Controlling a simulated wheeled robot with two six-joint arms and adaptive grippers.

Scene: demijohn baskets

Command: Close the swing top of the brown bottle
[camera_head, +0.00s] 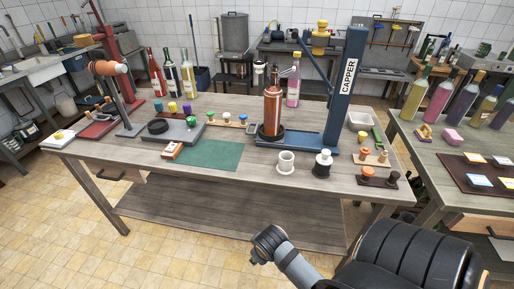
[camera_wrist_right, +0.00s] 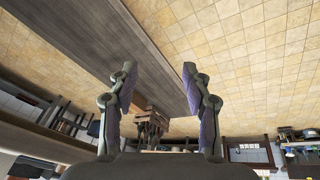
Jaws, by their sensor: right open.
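The brown bottle (camera_head: 272,110) stands upright in the black ring at the base of the blue capper (camera_head: 345,95), on the wooden workbench (camera_head: 130,150). Small pale metal parts show beside its neck; they are too small to tell whether the swing top is open or shut. My right arm reaches in at the lower right of the head view, in front of the bench and well away from the bottle. In the right wrist view my right gripper (camera_wrist_right: 158,72) is open, with nothing between its fingers. My left gripper is not in view.
A white cup (camera_head: 286,163), a black pot with a white knob (camera_head: 323,164) and small stoppers stand right of the green mat (camera_head: 207,154). A pink bottle (camera_head: 293,92) stands behind the brown one. A second table with bottles is at right.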

